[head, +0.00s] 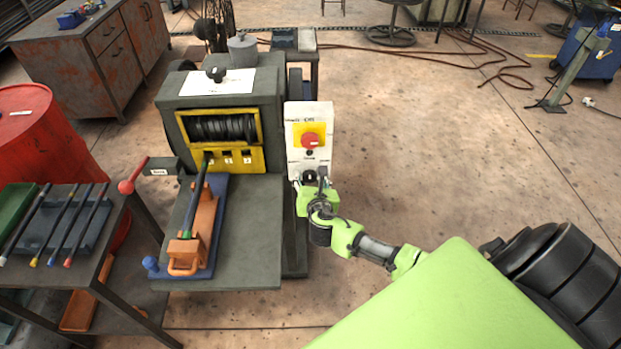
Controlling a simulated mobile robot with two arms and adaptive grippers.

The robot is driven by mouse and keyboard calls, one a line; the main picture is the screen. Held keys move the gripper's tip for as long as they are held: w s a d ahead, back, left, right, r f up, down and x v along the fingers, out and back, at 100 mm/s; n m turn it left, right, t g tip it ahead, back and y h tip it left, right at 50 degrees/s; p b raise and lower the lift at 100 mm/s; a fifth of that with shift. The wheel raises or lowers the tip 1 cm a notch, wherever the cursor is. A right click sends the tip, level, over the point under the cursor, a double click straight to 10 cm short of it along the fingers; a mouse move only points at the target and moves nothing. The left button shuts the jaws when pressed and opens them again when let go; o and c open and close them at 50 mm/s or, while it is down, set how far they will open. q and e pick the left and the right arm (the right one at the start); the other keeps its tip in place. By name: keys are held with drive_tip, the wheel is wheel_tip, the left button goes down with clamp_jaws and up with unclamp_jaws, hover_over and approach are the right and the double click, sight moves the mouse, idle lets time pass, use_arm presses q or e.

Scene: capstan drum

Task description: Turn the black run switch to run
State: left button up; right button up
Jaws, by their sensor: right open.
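The black run switch (309,176) sits low on a pale control panel (296,160) at the right side of the grey machine. A red knob (310,140) on a yellow plate is above it on the same panel. My right gripper (311,178) is at the switch, its open fingers on either side of it. I cannot tell whether the fingers touch it. The switch is partly hidden by the gripper, and its setting is too small to read. My left gripper is not in view.
The machine has a drum (222,128) in a yellow frame and a red-knobbed lever (133,175) at its left. An orange fixture (193,230) stands on its front shelf. A red barrel (40,130) and a rod cart are at the left.

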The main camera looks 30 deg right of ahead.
drive_tip(key=shift+c, duration=0.7)
drive_tip(key=c, duration=0.9)
drive_tip(key=shift+c, duration=0.2)
